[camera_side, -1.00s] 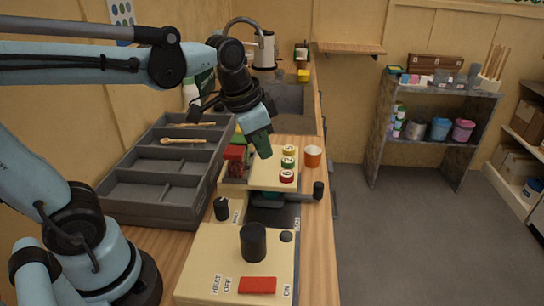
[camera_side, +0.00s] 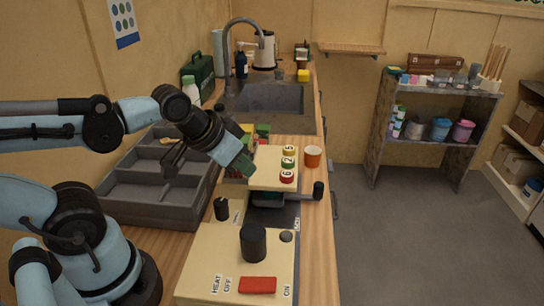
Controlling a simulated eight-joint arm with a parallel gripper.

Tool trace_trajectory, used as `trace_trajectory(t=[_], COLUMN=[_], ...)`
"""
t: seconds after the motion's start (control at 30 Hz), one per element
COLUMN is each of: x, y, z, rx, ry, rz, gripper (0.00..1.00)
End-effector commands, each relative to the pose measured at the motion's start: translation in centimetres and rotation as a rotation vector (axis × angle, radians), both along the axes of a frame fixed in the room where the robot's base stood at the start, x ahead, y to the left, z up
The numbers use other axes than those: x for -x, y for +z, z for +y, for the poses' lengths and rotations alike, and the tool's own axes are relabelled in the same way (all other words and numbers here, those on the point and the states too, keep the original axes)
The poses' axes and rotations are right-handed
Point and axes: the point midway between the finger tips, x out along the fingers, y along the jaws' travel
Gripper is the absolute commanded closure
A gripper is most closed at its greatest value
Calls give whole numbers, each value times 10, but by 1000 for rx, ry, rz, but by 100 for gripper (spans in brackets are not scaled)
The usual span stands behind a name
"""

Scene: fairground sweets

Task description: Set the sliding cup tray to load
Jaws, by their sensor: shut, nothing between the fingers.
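A cream machine (camera_side: 205,272) stands on the wooden counter. A dark recess (camera_side: 280,216) crosses its middle, with a teal part partly visible under the raised cream block (camera_side: 270,176). A black handle (camera_side: 318,190) sticks out at the right of this recess. I take this to be the sliding cup tray's area, but the block hides much of it. Small labels beside the recess are too small to read surely.
An orange cup (camera_side: 312,156) stands behind right. A black cylinder (camera_side: 253,242), a black knob (camera_side: 221,208) and a red switch (camera_side: 257,285) are on the machine's top. A grey compartment tray (camera_side: 150,212) lies left; a sink (camera_side: 268,98) is behind.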

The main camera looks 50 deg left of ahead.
Motion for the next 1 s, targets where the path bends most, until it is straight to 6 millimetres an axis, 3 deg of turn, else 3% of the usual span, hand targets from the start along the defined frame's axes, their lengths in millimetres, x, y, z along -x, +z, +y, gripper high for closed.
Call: trace_trajectory(t=[0.47,0.8,1.0], x=[0,-14,-38], y=[0,13,28], z=[0,-3,-9], rx=[-1,-44,-114], ry=[-1,-75,-211], rz=[1,52,142], gripper=[100,51,48])
